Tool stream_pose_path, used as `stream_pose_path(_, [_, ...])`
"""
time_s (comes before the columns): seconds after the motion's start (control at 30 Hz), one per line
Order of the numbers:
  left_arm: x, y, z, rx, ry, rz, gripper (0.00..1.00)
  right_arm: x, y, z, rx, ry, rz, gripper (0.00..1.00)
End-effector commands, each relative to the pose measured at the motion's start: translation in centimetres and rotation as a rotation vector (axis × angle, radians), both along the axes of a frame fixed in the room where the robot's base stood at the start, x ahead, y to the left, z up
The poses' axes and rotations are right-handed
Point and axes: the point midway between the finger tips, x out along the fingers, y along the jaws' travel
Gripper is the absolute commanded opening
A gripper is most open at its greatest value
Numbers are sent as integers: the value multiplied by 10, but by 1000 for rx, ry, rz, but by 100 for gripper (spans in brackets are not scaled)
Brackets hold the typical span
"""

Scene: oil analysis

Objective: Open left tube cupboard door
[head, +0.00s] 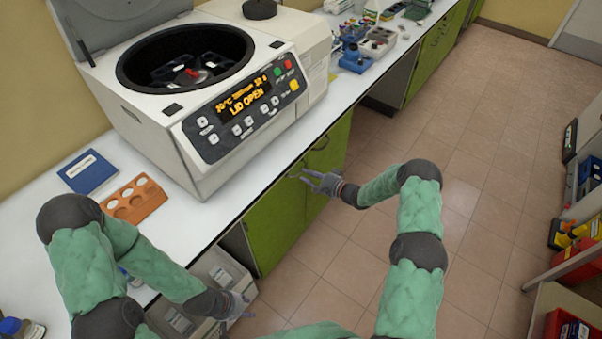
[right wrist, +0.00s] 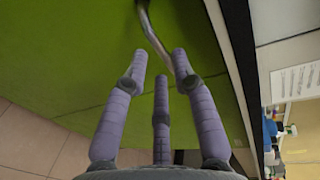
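The green cupboard under the bench has a left door (head: 273,225) and a right door (head: 331,158); both look closed. Metal handles sit near their upper edges, the left door's handle (head: 296,168) beside my right gripper (head: 312,178). In the right wrist view, the right gripper (right wrist: 160,68) has its three fingers spread and empty. A curved metal handle (right wrist: 151,32) on the green door (right wrist: 80,55) lies just beyond the fingertips; contact cannot be told. My left gripper (head: 240,303) hangs low beside the bench, fingers apart, with nothing seen in it.
A white centrifuge (head: 165,125) with its lid up stands on the bench above the cupboard. A blue box (head: 87,171) and an orange holder (head: 134,198) lie left of it. Grey bins (head: 217,275) stand under the bench near my left gripper. The tiled floor (head: 460,170) is clear.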

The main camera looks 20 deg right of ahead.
Motion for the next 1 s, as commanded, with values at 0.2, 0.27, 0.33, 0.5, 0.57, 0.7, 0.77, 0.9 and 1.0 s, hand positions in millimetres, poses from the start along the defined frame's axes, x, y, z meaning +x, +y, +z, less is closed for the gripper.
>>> stream_pose_path(0.2, [0,0,-5,0,0,0,40,22,18,-6,1,-1,1,27])
stream_pose_path(0.27, [0,0,-6,0,0,0,40,25,20,-7,0,0,0,27])
stream_pose_path(0.33, [0,0,-6,0,0,0,40,28,22,-7,-1,-1,0,27])
stream_pose_path(0.5, [0,0,-6,0,0,0,40,30,23,-7,-1,-1,0,27])
stream_pose_path(0.57, [0,0,-6,0,-1,0,40,30,23,-7,-1,-1,0,27])
stream_pose_path(0.7, [0,0,-6,0,-1,0,40,30,23,-7,-1,-1,0,13])
stream_pose_path(0.77, [0,0,-6,0,-1,0,40,30,23,-7,-1,-1,0,0])
stream_pose_path(0.9, [0,0,-6,0,-1,0,40,30,23,-7,0,0,0,0])
stream_pose_path(1.0, [0,0,-6,0,-1,0,40,30,24,-7,0,0,-1,0])
